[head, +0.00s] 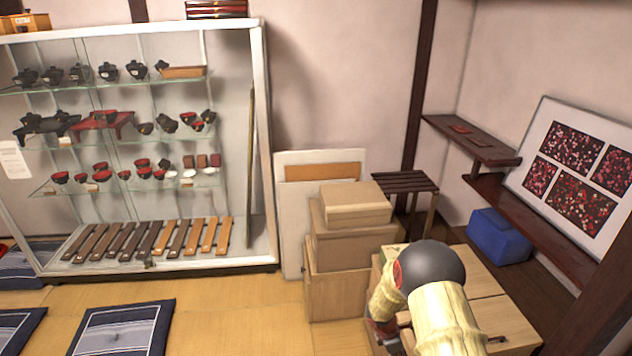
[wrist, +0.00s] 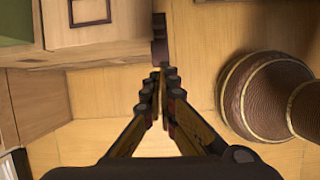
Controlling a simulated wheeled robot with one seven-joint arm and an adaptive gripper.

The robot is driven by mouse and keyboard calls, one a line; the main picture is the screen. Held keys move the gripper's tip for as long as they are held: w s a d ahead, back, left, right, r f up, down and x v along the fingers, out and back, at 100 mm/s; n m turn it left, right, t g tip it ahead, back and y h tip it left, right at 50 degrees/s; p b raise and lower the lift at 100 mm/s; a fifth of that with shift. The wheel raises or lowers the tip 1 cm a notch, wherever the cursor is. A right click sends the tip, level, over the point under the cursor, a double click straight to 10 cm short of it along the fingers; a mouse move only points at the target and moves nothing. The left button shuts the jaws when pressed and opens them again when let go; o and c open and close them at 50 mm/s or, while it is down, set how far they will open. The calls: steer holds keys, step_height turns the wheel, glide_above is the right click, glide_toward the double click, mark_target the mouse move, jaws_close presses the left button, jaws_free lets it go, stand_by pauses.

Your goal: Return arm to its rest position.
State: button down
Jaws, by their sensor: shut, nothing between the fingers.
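In the wrist view my gripper (wrist: 163,72) is shut, its two fingers meeting at the tips with nothing between them. Below and around it the wooden floor shows. In the head view my arm (head: 435,285) is bent at the lower right, in front of the wooden boxes. The gripper's fingertips are hidden there behind the arm, so I cannot see them in that view.
Stacked boxes (head: 345,250) stand left of my arm, and a wooden box top (head: 490,320) lies beside it. A glass display cabinet (head: 262,150) with bowls is at left. Cushions (head: 120,325) lie on the floor. The wrist view shows a brown round object (wrist: 265,95) at right.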

steer(key=s+a+r+m+g, duration=0.25)
steer(key=s+r+m, duration=0.35)
steer(key=s, duration=0.4)
steer(key=s+a+r+m+t+y, duration=0.1)
steer(key=s+a+r+m, duration=0.3)
steer(key=r, duration=0.9)
steer(key=s+a+r+m+t+y, duration=0.2)
steer(key=s+a+r+m+t, duration=0.2)
steer(key=s+r, duration=0.4)
steer(key=s+a+r+m+t+y, duration=0.1)
steer(key=s+a+r+m+t, duration=0.2)
steer(key=r, duration=1.7)
steer(key=s+a, duration=0.1)
steer(key=s, duration=0.2)
steer(key=shift+s+a+m, duration=0.15)
steer(key=shift+s+m, duration=0.25)
